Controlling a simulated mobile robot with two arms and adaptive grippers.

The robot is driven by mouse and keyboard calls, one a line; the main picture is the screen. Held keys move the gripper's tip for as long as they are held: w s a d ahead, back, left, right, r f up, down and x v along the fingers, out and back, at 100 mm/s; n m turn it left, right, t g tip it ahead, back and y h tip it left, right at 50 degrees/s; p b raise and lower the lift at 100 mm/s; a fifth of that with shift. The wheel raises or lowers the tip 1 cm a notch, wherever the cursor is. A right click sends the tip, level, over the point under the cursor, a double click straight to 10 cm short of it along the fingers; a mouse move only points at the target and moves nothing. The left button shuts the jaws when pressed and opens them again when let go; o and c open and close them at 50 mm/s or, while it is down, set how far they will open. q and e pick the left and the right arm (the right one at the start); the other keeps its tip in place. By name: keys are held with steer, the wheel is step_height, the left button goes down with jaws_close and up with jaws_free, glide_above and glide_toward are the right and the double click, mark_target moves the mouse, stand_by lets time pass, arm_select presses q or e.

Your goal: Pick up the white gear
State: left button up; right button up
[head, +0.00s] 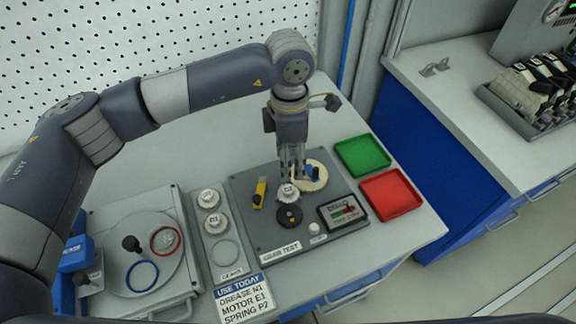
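My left gripper (292,176) points straight down over the grey gear test plate (250,220). Its fingertips are right above or at a small white gear (288,193) with a dark label. That gear is at the black round hub (289,215); I cannot tell whether it is held or resting. A larger cream gear (317,183) with a blue part is behind the fingers, partly hidden. Two more white gears, one at the back (208,198) and one nearer (216,223), sit on the grey gears tray (228,273); its front round place is empty. My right gripper is out of view.
A green tray (362,155) and a red tray (391,194) lie at the right. A gauge box (343,212), a white button (314,228) and a yellow part (259,191) are on the plate.

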arm_select(q)
steer(key=p, duration=0.2)
glide_above(288, 189)
steer(key=f, duration=0.4)
steer(key=shift+s+d, duration=0.1)
steer(key=shift+s, duration=0.1)
steer(key=shift+f, duration=0.35)
step_height(288, 189, down, 5)
steer(key=p, duration=0.2)
steer(key=shift+w+r+p, duration=0.1)
steer(key=shift+w+p, duration=0.05)
steer(key=shift+p, duration=0.15)
steer(key=shift+f, duration=0.4)
steer(key=shift+c, duration=0.6)
steer(key=c, duration=0.9)
jaws_close()
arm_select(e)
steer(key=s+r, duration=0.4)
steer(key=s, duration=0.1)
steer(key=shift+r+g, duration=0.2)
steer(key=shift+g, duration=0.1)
